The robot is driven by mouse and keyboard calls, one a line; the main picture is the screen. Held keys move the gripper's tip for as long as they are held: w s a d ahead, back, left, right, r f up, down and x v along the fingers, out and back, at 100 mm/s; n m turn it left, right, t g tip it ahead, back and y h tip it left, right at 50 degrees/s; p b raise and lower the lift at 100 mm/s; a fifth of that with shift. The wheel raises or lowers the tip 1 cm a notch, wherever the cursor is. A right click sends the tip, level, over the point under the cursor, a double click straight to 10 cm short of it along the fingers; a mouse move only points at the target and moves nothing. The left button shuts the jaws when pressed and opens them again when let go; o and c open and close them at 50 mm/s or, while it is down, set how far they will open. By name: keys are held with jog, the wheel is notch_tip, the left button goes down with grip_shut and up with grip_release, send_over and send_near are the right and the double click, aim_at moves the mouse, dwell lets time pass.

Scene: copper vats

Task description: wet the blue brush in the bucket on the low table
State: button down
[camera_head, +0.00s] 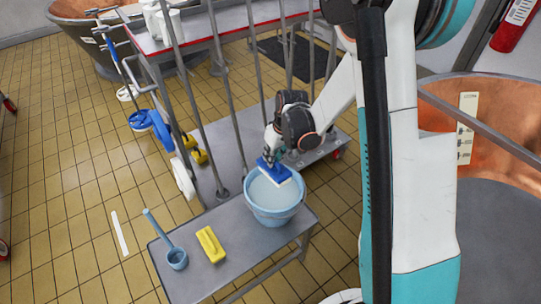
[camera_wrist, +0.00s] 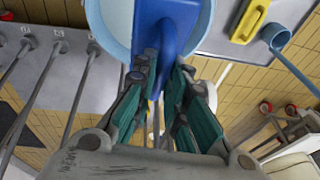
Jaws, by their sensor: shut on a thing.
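The light blue bucket (camera_head: 273,208) stands on the low grey table (camera_head: 215,275) and holds pale, cloudy liquid. The blue brush (camera_head: 276,170) is over the bucket's far side, its pale bristle edge facing down. Whether the bristles touch the liquid is hard to tell. My gripper (camera_head: 270,155) is above the bucket's far rim and shut on the brush. In the wrist view my gripper's green-padded fingers (camera_wrist: 162,95) close around the blue brush (camera_wrist: 166,28), with the bucket (camera_wrist: 113,20) behind it.
A yellow brush (camera_head: 211,244) and a blue ladle (camera_head: 175,256) lie on the low table, left of the bucket. Grey upright poles (camera_head: 232,100) of a rack rise behind the table. A copper vat (camera_head: 490,110) stands at right.

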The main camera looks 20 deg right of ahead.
aim_at(274, 171)
jog(key=shift+d, duration=0.2)
jog(key=shift+w+d+f, duration=0.1)
jog(key=shift+f, duration=0.1)
jog(key=b+x, duration=0.1)
jog(key=x, duration=0.1)
jog(key=b+x, duration=0.2)
jog(key=x, duration=0.1)
jog(key=s+d+b+x, duration=0.1)
jog(key=x, duration=0.1)
jog(key=shift+f, duration=0.35)
jog(key=shift+s+f, duration=0.1)
jog(key=shift+f, duration=2.35)
jog(key=shift+r, duration=0.1)
jog(key=p+v, duration=0.2)
jog(key=v, duration=0.2)
jog(key=w+a+p+v, duration=0.1)
jog(key=p+v, duration=0.1)
jog(key=v, duration=0.1)
jog(key=p+v, duration=0.2)
jog(key=v, duration=0.2)
jog(key=shift+w+a+r, duration=0.35)
jog(key=shift+w+r, duration=0.05)
jog(key=shift+r, duration=0.2)
